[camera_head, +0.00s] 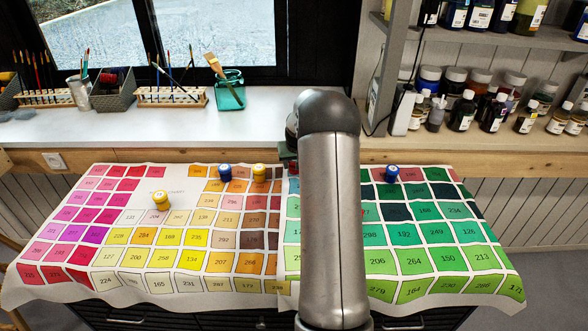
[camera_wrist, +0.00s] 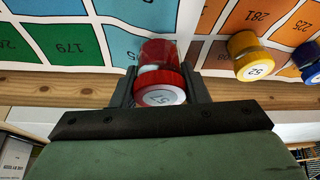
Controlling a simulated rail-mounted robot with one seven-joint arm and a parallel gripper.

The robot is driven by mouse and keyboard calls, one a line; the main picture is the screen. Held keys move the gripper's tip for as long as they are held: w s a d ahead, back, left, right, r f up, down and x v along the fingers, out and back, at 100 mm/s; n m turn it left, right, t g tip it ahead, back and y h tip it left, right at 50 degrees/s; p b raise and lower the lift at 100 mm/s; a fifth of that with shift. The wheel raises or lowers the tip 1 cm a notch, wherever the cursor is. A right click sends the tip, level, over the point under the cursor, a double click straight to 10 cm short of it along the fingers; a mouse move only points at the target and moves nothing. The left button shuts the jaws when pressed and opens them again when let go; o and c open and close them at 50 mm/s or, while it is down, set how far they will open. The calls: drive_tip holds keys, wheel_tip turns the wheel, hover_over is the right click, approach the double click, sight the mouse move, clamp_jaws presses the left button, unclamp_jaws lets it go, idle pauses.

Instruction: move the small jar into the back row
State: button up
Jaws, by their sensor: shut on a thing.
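My gripper (camera_wrist: 160,85) is shut on a small jar with a red lid (camera_wrist: 160,95), its white label facing the wrist camera. The jar is over the chart cloth near its back edge; I cannot tell whether it touches the cloth. In the head view my arm hides most of the gripper and the jar. Along the back of the cloth stand a blue jar (camera_head: 225,172), a yellow jar (camera_head: 259,173) and, right of my arm, another blue jar (camera_head: 392,174). Another yellow jar (camera_head: 161,199) stands further forward on the left.
The numbered colour chart cloth (camera_head: 150,185) covers the front table. Behind it is a white counter (camera_head: 255,125) with a teal glass of brushes (camera_head: 229,92) and brush racks (camera_head: 171,97). Shelves of bottles (camera_head: 463,110) stand at the right. In the wrist view the nearest yellow jar (camera_wrist: 250,55) is beside my gripper.

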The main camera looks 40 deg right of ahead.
sight(294, 168)
drive_tip(key=shift+w+d+f, duration=0.15)
drive_tip(key=shift+w+f, duration=0.2)
drive_tip(key=shift+f, duration=0.1)
drive_tip(key=shift+w+d+f, duration=0.1)
drive_tip(key=shift+w+f, duration=0.05)
drive_tip(key=shift+f, duration=1.7)
drive_tip(key=o, duration=1)
drive_tip(key=shift+r, duration=0.55)
drive_tip(key=v, duration=1.1)
drive_tip(key=shift+s+b, duration=0.25)
drive_tip(key=shift+b, duration=0.05)
